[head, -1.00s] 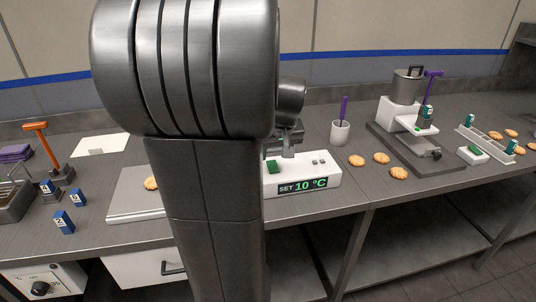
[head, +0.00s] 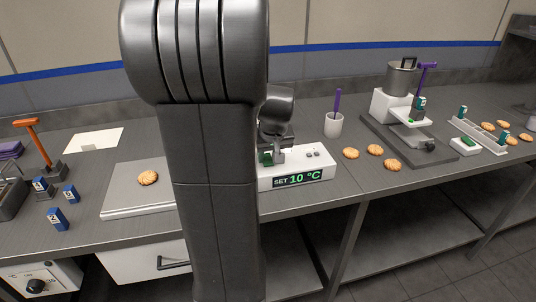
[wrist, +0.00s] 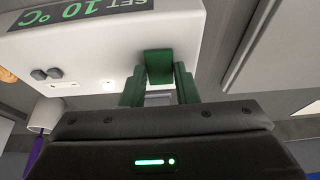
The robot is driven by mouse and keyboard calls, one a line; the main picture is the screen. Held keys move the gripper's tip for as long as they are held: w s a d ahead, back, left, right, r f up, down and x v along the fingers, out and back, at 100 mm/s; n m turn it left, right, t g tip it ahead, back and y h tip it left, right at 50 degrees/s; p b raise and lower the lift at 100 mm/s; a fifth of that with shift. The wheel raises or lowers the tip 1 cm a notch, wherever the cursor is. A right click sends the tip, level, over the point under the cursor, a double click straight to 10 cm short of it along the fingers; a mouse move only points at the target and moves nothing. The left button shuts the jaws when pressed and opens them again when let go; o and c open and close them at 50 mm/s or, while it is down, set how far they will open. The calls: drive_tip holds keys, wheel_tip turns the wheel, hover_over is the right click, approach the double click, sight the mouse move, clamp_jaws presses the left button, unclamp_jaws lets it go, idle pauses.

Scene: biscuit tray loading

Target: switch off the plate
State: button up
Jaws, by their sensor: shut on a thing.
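The plate (head: 135,205) is a flat grey slab with one biscuit (head: 148,177) on it; my arm hides its right part. Its white control box (head: 322,171) has a lit green display (head: 298,179) reading "SET 10 °C". The box appears upside down in the wrist view (wrist: 100,52), with a green switch (wrist: 158,64) on it. My gripper (wrist: 159,80) is shut on this switch, one finger on each side. In the head view my gripper (head: 272,157) is at the box's left end, partly hidden by my arm.
A white cup (head: 333,125) with a purple-handled tool stands behind the box. Several biscuits (head: 375,150) lie to its right, before a machine with a metal pot (head: 401,77). Blue numbered blocks (head: 57,219) stand left of the plate.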

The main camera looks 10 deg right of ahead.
sight(269, 164)
drive_tip(key=shift+r+p, duration=0.25)
drive_tip(key=shift+p, duration=0.35)
drive_tip(key=shift+w+r+g+p, duration=0.1)
drive_tip(key=shift+w+g+p, duration=0.15)
drive_tip(key=shift+g+p, duration=0.7)
drive_tip(key=shift+w+f+g+p, duration=0.2)
drive_tip(key=shift+g+p, duration=0.25)
drive_tip(key=shift+p, duration=0.75)
drive_tip(key=o, duration=1)
wheel_tip(269, 164, up, 14)
drive_tip(key=s, duration=0.2)
drive_tip(key=shift+f, duration=0.2)
drive_tip(key=shift+f, duration=0.1)
